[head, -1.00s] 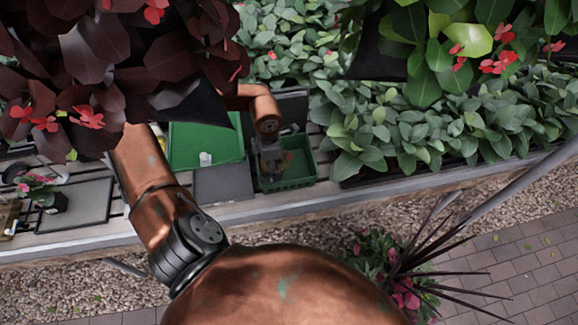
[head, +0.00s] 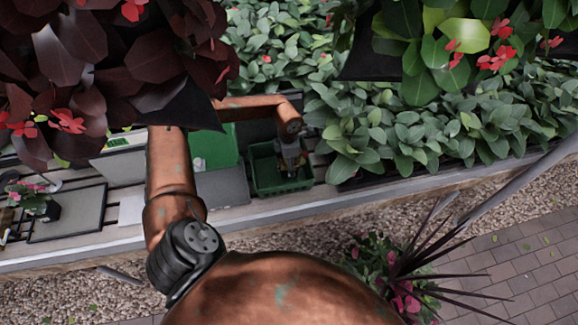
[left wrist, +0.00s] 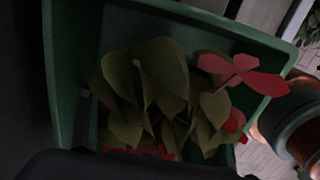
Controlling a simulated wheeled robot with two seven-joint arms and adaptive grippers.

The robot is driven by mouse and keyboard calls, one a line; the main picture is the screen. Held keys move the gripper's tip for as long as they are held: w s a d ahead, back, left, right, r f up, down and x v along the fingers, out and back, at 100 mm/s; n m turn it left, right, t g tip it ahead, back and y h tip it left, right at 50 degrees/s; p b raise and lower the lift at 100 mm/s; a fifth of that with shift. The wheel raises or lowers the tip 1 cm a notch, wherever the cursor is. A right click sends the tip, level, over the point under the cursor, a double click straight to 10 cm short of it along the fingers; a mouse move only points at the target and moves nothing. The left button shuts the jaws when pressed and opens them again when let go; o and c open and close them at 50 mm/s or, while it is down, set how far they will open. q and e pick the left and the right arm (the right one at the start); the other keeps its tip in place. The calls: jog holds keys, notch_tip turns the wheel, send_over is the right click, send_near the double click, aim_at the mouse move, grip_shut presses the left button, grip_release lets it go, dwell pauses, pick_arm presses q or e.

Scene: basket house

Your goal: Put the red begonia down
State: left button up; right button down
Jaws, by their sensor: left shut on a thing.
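The red begonia (left wrist: 150,85) fills the middle of the left wrist view, with dull green leaves and red petals at its right and lower edges. It is inside a green crate (left wrist: 62,70), which also shows in the head view (head: 257,182). My left gripper (head: 291,168) points down into the right part of that crate and is shut on the begonia. The gripper hides most of the plant in the head view. The exact grip point and whether the plant touches the crate floor cannot be seen. My right gripper is not in view.
A grey tray (head: 222,187) and a bright green tray (head: 212,150) stand left of the crate. Dense leafy plants (head: 400,130) crowd its right side. Dark red foliage (head: 110,60) hangs at upper left. A potted pink-flowered plant (head: 40,206) stands at far left.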

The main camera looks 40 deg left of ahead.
pick_arm(q)
jog(key=shift+f, duration=0.45)
jog(key=shift+f, duration=0.15)
jog(key=o, duration=1.4)
notch_tip(320, 180, up, 12)
jog(key=shift+r+p, duration=0.2)
jog(key=shift+p, duration=0.15)
